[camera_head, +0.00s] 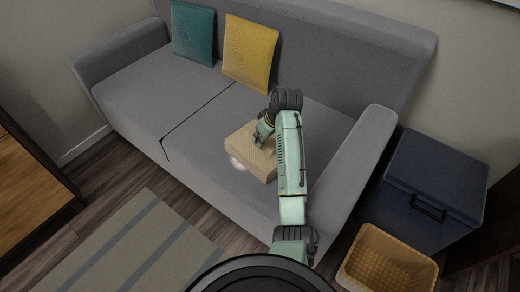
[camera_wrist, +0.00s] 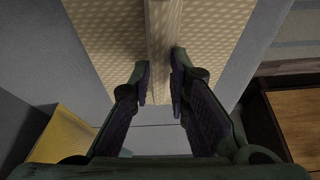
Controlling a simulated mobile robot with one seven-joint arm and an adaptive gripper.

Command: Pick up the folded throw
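The folded throw (camera_head: 240,143) is a beige block lying on the right part of the grey sofa seat. In the wrist view it shows as a dotted beige surface (camera_wrist: 105,35) with a paler raised strip down its middle. My gripper (camera_head: 259,139) is at the top of the throw, pointing down. In the wrist view its two fingers (camera_wrist: 161,78) are partly closed, one on each side of the pale strip, and seem to touch it. The exact contact is dark and hard to see. No lift above the seat shows.
The grey sofa (camera_head: 130,95) holds a teal cushion (camera_head: 192,33) and a yellow cushion (camera_head: 250,52). A dark blue lidded box (camera_head: 430,180) and a woven basket (camera_head: 385,265) stand right of the sofa arm. A wooden cabinet (camera_head: 30,190) is at left. A striped rug (camera_head: 140,250) lies in front.

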